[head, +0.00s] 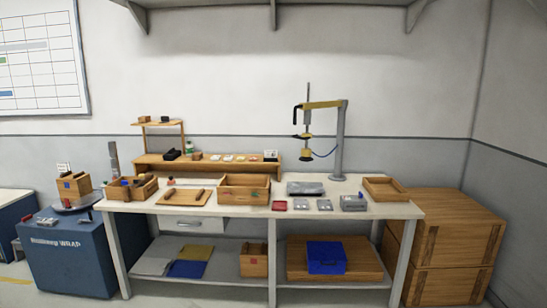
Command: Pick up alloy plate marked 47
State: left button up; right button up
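Two small grey plates lie side by side near the front edge of the workbench (232,211): a left grey plate (302,205) and a right grey plate (325,205). Any markings on them are too small to read, so I cannot tell which one bears 47. A red flat piece (279,205) lies just left of them. A grey block-like item (353,203) sits to their right, and a larger grey flat item (305,188) lies behind them. Neither of my grippers is in view.
An open wooden box (243,194) stands left of the plates, and a wooden tray (385,195) is at the right end. A press-like stand (340,140) rises behind. Wooden crates (455,235) stand right of the bench, a blue cabinet (68,262) left. A shelf (272,12) hangs above.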

aim_at(299, 203)
jog(key=i+l, duration=0.2)
jog(key=i, duration=0.2)
jog(key=i+l, duration=0.25)
jog(key=i, duration=0.2)
jog(key=i+l, duration=0.2)
jog(key=i, duration=0.2)
jog(key=i+l, duration=0.2)
jog(key=i, duration=0.25)
